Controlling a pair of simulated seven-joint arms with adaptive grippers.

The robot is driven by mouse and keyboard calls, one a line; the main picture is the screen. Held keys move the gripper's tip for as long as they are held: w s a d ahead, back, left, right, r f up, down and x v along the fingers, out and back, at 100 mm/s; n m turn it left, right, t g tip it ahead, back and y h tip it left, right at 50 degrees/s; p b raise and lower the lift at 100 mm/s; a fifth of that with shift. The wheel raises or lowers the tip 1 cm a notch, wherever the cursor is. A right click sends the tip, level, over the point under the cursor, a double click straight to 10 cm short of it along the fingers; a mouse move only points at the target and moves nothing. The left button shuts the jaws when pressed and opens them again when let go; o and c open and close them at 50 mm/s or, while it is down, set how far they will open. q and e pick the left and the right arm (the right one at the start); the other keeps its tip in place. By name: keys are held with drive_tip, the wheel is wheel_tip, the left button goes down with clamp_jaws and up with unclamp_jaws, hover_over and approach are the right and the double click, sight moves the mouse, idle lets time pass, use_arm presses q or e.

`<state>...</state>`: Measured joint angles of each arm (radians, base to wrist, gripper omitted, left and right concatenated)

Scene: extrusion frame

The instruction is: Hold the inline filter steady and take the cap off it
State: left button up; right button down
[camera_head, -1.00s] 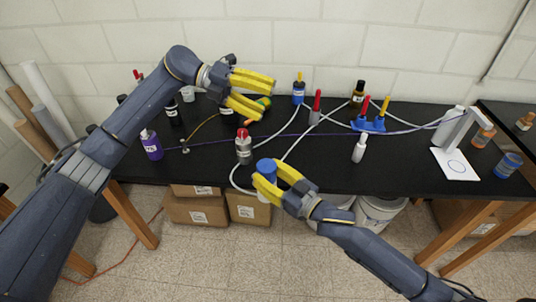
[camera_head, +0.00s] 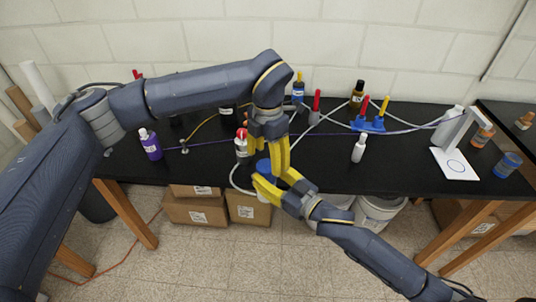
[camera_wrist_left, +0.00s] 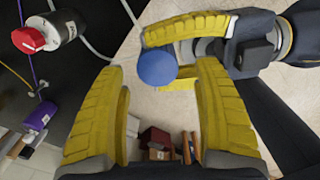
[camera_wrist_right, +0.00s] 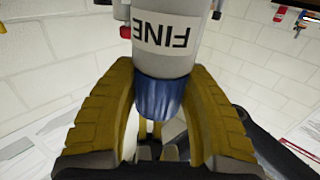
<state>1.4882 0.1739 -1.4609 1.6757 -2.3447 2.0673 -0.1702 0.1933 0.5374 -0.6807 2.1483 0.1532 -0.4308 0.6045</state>
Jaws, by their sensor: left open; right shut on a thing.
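The inline filter has a grey-white body (camera_wrist_right: 165,55) labelled FINE and a blue cap (camera_head: 263,165) on its top. It is upright off the table's front edge. My right gripper (camera_head: 272,180) is shut on it from the lower right; whether its fingers press on body, cap or both is unclear. In the left wrist view the round blue cap (camera_wrist_left: 157,68) shows from above, with the right fingers around it. My left gripper (camera_head: 267,172) is open, pointing down over the cap, its fingers on either side of it, apart as far as I see.
A purple bottle (camera_head: 150,145) is further left. A white bottle (camera_head: 359,148), a blue rack (camera_head: 368,124) and tubes lie right. The black table (camera_head: 320,175) is clear at front right.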

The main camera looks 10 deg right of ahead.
use_arm(q)
drive_tip(key=shift+f, duration=3.55)
drive_tip(key=shift+c, duration=0.3)
drive_tip(key=c, duration=1.3)
drive_tip(key=o, duration=1.2)
drive_tip(key=shift+o, duration=0.2)
drive_tip(key=shift+r, duration=0.1)
